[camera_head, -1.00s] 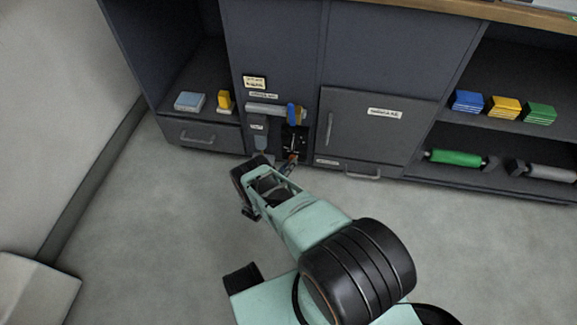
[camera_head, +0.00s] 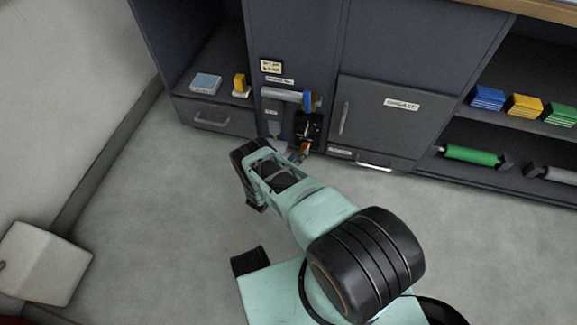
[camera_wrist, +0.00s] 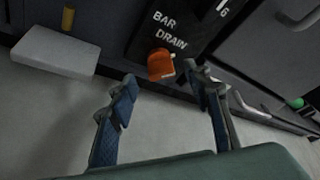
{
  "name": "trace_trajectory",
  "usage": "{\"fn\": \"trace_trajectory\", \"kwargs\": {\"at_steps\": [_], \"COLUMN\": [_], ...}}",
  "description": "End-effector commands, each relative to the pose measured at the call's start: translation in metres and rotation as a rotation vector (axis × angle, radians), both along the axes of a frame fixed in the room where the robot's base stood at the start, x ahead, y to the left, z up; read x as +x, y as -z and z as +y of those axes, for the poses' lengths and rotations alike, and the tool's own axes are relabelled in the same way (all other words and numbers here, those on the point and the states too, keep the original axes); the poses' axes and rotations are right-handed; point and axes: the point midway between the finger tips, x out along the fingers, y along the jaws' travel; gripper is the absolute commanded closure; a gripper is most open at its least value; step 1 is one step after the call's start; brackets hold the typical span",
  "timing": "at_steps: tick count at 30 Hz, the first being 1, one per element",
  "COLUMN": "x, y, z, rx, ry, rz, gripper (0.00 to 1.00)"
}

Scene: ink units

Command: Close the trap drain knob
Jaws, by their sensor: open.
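The orange drain knob (camera_wrist: 160,65) sits on a dark panel (camera_wrist: 140,40) below white lettering that seems to read "BAR DRAIN". It also shows small in the head view (camera_head: 305,147), low on the cabinet front. My gripper (camera_wrist: 160,77) is open, one blue-padded finger on each side of the knob in the wrist view. The fingertips look close to the knob; I cannot tell whether they touch it. In the head view my gripper (camera_head: 296,157) is small and partly hidden at the panel's foot.
A grey horizontal cylinder with a blue end (camera_head: 285,95) sits above the knob. A cabinet door (camera_head: 385,120) with a handle is to its right. Shelves with coloured blocks (camera_head: 525,105) stand further right. A white box (camera_head: 45,262) is on the left; grey floor (camera_head: 150,210) is clear.

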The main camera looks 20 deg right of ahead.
Motion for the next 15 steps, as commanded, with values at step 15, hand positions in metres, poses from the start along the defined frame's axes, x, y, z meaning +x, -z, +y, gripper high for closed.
{"fn": "trace_trajectory", "kwargs": {"at_steps": [15], "x": [-0.051], "y": [-0.023], "z": [0.063], "rx": [0.000], "ry": [-0.002], "rz": [0.000], "gripper": [0.55]}}
